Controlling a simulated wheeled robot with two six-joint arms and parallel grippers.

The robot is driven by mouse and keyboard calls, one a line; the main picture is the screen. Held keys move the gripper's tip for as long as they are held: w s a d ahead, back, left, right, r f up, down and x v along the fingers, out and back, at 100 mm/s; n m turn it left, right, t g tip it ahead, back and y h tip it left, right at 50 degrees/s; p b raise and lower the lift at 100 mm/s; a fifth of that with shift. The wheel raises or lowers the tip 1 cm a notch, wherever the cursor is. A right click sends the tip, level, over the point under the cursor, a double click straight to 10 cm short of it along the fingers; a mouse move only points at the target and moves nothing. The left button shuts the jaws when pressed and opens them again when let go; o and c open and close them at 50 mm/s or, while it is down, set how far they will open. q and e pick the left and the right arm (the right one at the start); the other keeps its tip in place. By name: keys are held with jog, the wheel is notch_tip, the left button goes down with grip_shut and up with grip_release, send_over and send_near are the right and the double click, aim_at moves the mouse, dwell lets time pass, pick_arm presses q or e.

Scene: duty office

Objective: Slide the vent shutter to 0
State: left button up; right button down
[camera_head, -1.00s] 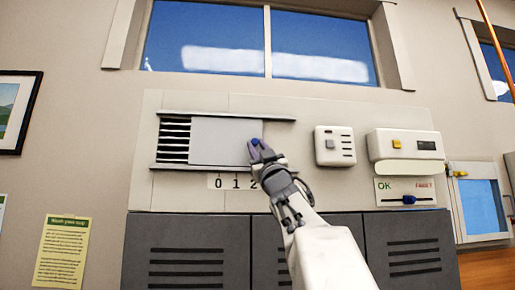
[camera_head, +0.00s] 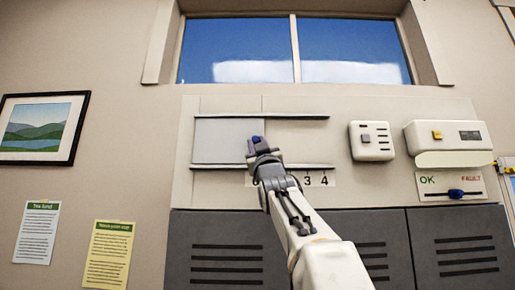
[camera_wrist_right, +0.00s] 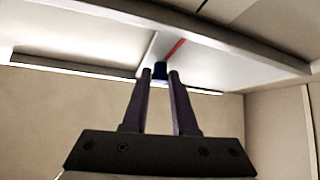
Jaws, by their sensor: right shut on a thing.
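The vent shutter (camera_head: 225,139) is a pale grey plate between two dark horizontal rails. It sits at the left end of the rails, and no slats show beside it. My right gripper (camera_head: 256,146) is shut on its blue knob (camera_head: 257,138) near the shutter's right edge. In the right wrist view the knob (camera_wrist_right: 159,70) is between the fingertips, with a red line (camera_wrist_right: 175,48) beside it. My left gripper is not in view.
To the right are a white box with a small button (camera_head: 371,141), a larger white unit with a yellow button (camera_head: 446,143), and an OK/FAULT slider (camera_head: 450,187). Dark louvred cabinets (camera_head: 228,251) stand below. The rails to the right of the shutter are clear.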

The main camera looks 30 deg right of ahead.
jog(key=shift+w+a+f, duration=0.1)
jog(key=shift+w+f, duration=0.05)
jog(key=c, duration=1.1)
grip_release()
jog(key=o, duration=0.4)
jog(key=shift+a, duration=0.25)
jog(key=b+v, duration=0.8)
jog(key=v, duration=0.2)
jog(key=shift+b, duration=0.35)
